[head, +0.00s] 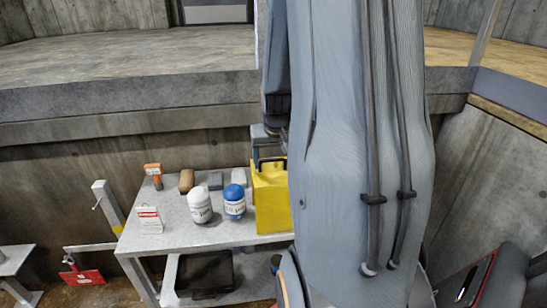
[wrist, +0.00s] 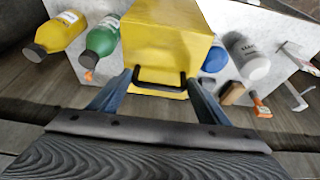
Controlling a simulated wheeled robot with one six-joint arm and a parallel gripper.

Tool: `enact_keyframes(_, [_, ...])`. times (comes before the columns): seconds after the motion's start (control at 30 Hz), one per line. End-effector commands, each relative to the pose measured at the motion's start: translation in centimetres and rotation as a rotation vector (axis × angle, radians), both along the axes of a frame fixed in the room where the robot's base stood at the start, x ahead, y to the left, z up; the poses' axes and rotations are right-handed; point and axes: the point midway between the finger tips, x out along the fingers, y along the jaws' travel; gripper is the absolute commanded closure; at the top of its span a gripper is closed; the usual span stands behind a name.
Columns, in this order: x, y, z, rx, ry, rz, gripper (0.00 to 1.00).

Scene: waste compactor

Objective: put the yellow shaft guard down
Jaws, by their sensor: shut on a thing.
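The yellow shaft guard (head: 271,200) is a box with a black handle on top. In the head view it is upright at the right part of the grey table (head: 165,238), partly hidden by my arm. I cannot tell whether its base touches the tabletop. In the wrist view the guard (wrist: 168,35) is straight ahead, its black handle (wrist: 160,88) between my fingers. My gripper (wrist: 160,82) is shut on the guard by this handle. In the head view my arm hides most of the gripper.
A blue-lidded jar (head: 235,203) stands close left of the guard, with a white jar (head: 200,207) beside it. A brown block (head: 187,181) and an orange tool (head: 153,175) lie behind. Green (wrist: 103,37) and yellow (wrist: 55,37) bottles stand on the guard's other side.

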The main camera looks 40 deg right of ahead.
Motion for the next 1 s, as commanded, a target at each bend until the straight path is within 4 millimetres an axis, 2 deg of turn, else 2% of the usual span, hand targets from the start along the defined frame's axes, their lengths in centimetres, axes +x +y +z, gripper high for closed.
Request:
enact_keyframes(0.17, [0.1, -0.1, -0.1, -0.002, -0.003, 0.000, 0.92])
enact_keyframes(0.2, [0.0, 0.0, -0.2, 0.001, 0.001, 0.000, 0.26])
enact_keyframes(0.3, [0.0, 0.0, -0.2, 0.000, 0.000, 0.000, 0.11])
enact_keyframes(0.57, [0.0, 0.0, -0.2, 0.000, 0.000, 0.000, 0.11])
enact_keyframes(0.73, [-0.1, 0.1, 0.5, -0.001, -0.002, 0.000, 0.11])
enact_keyframes(1.0, [-1.2, 0.8, 3.9, -0.003, -0.005, 0.001, 0.11])
